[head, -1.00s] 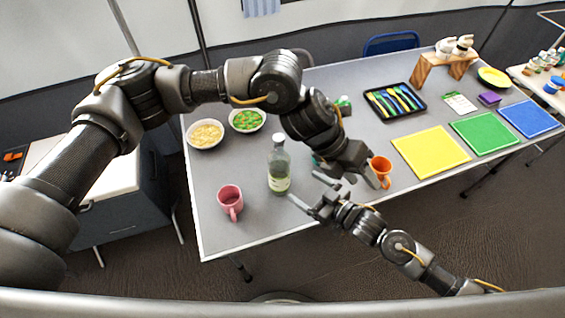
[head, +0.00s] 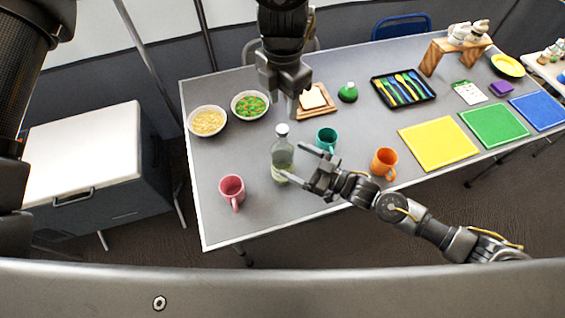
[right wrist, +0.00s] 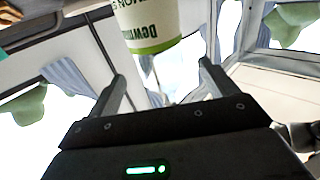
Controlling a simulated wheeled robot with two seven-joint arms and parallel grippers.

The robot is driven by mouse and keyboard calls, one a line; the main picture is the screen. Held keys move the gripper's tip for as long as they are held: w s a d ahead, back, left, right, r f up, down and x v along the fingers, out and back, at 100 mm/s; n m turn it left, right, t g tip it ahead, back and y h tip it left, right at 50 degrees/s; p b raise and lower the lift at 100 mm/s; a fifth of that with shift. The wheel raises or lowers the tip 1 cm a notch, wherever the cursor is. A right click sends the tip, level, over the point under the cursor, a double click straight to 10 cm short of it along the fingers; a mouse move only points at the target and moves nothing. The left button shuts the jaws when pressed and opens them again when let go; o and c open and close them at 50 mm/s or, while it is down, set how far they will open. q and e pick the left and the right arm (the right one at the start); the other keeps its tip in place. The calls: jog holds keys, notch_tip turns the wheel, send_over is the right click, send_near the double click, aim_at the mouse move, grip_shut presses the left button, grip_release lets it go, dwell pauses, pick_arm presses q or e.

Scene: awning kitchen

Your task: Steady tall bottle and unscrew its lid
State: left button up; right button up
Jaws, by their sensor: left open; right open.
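The tall bottle (head: 281,160), clear green with a pale lid (head: 282,130), stands upright on the grey table. My right gripper (head: 297,163) is open at the bottle's right side, low on its body, with fingers pointing toward it. In the right wrist view, the bottle's lettered label (right wrist: 150,25) shows upside down at the top, just beyond the open fingertips (right wrist: 160,75). The bottle's upper part is out of that view. My left gripper (head: 289,105) is open and empty, pointing down over the table, behind and above the lid and apart from it.
A pink mug (head: 232,189) stands left of the bottle, a teal mug (head: 326,138) and an orange mug (head: 384,162) right. Two bowls (head: 207,121) and a bread board (head: 316,101) lie behind. The table's front edge is close.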

aim_at(277, 151)
jog(key=x, duration=0.7)
jog(key=shift+c, duration=0.2)
